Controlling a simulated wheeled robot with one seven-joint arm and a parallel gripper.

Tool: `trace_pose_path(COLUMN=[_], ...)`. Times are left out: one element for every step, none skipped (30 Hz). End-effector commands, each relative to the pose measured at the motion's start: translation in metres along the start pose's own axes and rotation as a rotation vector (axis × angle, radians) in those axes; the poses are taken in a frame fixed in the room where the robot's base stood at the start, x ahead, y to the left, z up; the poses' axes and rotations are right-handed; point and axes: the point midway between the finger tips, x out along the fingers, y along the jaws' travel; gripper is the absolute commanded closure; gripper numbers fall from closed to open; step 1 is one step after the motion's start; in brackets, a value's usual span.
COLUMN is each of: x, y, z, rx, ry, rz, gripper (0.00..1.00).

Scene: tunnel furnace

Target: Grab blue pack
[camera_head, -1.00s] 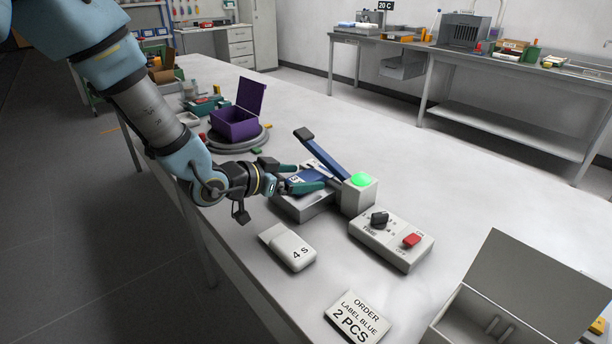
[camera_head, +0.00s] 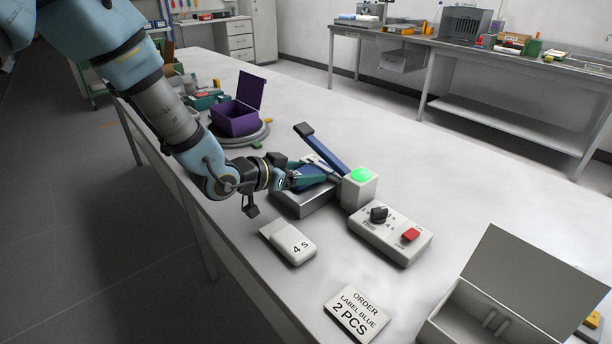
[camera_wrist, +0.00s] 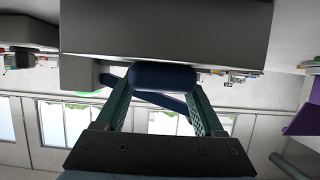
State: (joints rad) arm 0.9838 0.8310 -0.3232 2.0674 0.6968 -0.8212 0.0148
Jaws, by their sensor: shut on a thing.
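My gripper (camera_head: 308,175) is at the grey sealer base (camera_head: 310,202), with its green fingers shut on the blue pack (camera_head: 313,172). In the wrist view my gripper (camera_wrist: 163,98) has a finger on each side of the dark blue pack (camera_wrist: 163,76). The pack is at the grey base; I cannot tell whether it touches it. In the head view the fingers hide part of the pack. The blue lever arm (camera_head: 325,148) of the sealer is raised behind it.
A green-lit block (camera_head: 362,178) and a control box (camera_head: 390,232) with a knob and red switch stand to the right. A "4 S" block (camera_head: 288,243), an order card (camera_head: 357,314) and an open grey box (camera_head: 480,316) are in front. A purple box (camera_head: 236,122) stands behind.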

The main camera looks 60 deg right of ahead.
Motion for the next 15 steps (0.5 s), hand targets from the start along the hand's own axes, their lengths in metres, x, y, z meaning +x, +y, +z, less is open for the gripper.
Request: trace_pose_path(x=[-0.0001,-0.0001,-0.0001,-0.0001,-0.0001,-0.0001,0.0000,0.0000,0.0000,0.0000,0.0000,0.0000,-0.0001,-0.0002,-0.0004], y=[0.0000,0.0000,0.0000,0.0000,0.0000,0.0000,0.0000,-0.0001,-0.0001,-0.0001,-0.0001,0.0000,-0.0001,-0.0001,-0.0001], z=[-0.0001,-0.0001,-0.0001,-0.0002,-0.0002,-0.0002,-0.0004,-0.0004,-0.0004,-0.0004,-0.0004,-0.0005,-0.0006,-0.0009,-0.0015], rx=[0.000,0.000,0.000,0.000,0.000,0.000,0.000,0.000,0.000,0.000,0.000,0.000,0.000,0.000,0.001], ry=[0.000,0.000,0.000,0.000,0.000,0.000,0.001,0.001,0.001,0.001,0.001,0.001,0.001,0.001,0.001], rz=[0.000,0.000,0.000,0.000,0.000,0.000,0.000,0.000,0.000,0.000,0.000,0.000,0.000,0.000,0.000], gripper=[0.69,0.72,0.77,0.80,0.83,0.88,0.89,0.94,0.98,0.98,0.98,0.98,0.98,0.98,0.98])
